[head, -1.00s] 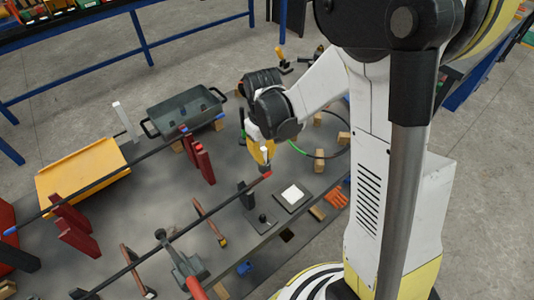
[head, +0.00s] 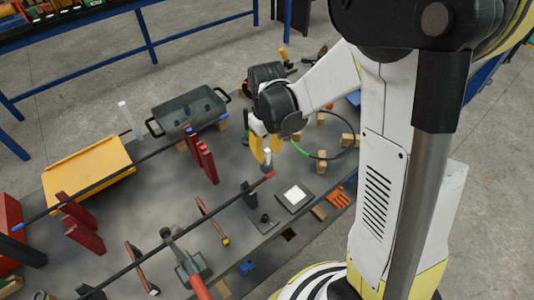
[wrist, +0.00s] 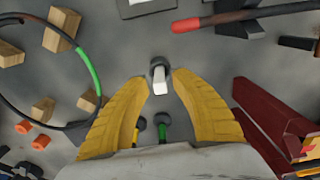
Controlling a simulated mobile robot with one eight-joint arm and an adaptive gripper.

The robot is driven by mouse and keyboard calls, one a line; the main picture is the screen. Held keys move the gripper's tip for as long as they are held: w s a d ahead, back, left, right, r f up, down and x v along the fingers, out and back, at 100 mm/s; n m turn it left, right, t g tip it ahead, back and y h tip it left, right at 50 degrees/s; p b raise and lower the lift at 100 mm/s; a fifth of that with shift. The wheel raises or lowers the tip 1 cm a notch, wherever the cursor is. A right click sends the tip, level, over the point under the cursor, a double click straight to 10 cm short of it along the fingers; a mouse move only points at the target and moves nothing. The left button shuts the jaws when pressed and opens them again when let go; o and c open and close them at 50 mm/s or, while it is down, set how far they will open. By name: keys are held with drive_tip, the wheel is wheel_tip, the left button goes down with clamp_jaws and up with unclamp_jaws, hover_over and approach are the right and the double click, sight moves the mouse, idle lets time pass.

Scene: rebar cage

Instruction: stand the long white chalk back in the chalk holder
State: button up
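My gripper (head: 266,158) hangs low over the table with its yellow fingers pointing down. In the wrist view its fingers (wrist: 160,82) are spread on both sides of a short-looking white stick (wrist: 160,87), with a narrow gap on each side. The stick, which looks like the chalk, has a dark grey round part behind it; I cannot tell if this is the holder. In the head view the white stick (head: 267,155) shows upright at the fingers. Its lower end is hard to make out.
A red-tipped bar (head: 262,180) lies close in front of the gripper. Red uprights (head: 206,162) stand to its left. A cable ring (head: 338,152) and wooden blocks (head: 322,160) lie to the right. A tall white post (head: 128,117) stands by the yellow tray (head: 85,172).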

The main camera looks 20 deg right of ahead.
drive_tip(key=r+p, duration=0.1)
drive_tip(key=r, duration=0.1)
drive_tip(key=r+p, duration=0.1)
drive_tip(key=r, duration=0.4)
drive_tip(key=shift+s+r+p, duration=0.3)
drive_tip(key=shift+r+p, duration=0.1)
drive_tip(key=s+r+m+t, duration=0.3)
drive_tip(key=s+r+t, duration=0.4)
drive_tip(key=s+r, duration=0.5)
drive_tip(key=shift+r+m, duration=0.3)
